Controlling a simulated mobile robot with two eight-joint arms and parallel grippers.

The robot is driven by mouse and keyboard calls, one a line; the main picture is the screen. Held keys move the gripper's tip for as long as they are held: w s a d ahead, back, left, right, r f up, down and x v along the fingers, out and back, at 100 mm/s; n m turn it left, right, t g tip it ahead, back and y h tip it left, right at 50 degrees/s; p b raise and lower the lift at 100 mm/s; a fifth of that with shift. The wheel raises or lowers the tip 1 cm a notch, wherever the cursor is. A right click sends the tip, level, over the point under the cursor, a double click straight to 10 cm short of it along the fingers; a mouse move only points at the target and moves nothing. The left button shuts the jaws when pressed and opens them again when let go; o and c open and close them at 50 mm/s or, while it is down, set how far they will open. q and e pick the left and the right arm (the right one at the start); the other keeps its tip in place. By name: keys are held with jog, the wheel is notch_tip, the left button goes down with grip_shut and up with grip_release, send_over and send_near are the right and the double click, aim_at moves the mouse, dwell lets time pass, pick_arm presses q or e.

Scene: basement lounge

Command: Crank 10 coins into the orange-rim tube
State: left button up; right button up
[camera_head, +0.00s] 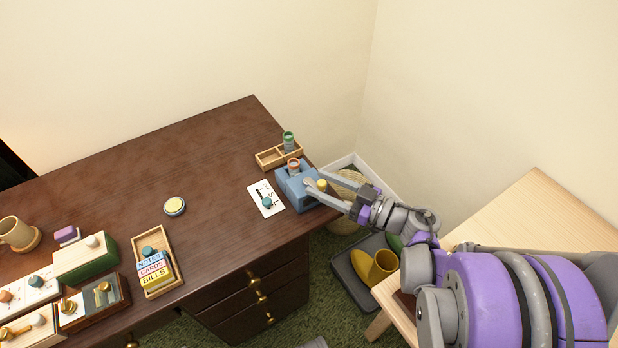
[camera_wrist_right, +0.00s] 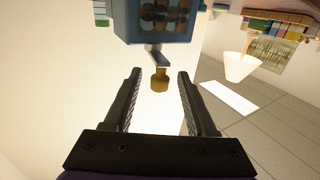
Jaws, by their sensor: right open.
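A blue coin box (camera_head: 298,190) stands near the right end of the dark desk. The orange-rim tube (camera_head: 294,165) is upright at its back. In the right wrist view, coins show through a window in the blue box (camera_wrist_right: 128,30). A short grey crank arm (camera_wrist_right: 158,56) with a brass-yellow knob (camera_wrist_right: 159,81) sticks out from the box. The knob also shows in the head view (camera_head: 322,185). My right gripper (camera_head: 317,179) is open, one finger on each side of the knob, with gaps on both sides. I cannot tell how many coins the tube holds. My left gripper is out of view.
A wooden tray (camera_head: 267,161) with a green-rim tube (camera_head: 288,140) stands behind the box. A white card (camera_head: 274,209) with a teal-knobbed piece lies to its left. A round tin (camera_head: 174,206) and several boxes sit farther left.

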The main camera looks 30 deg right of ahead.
aim_at(309, 179)
jog(key=shift+x, duration=1.9)
grip_shut()
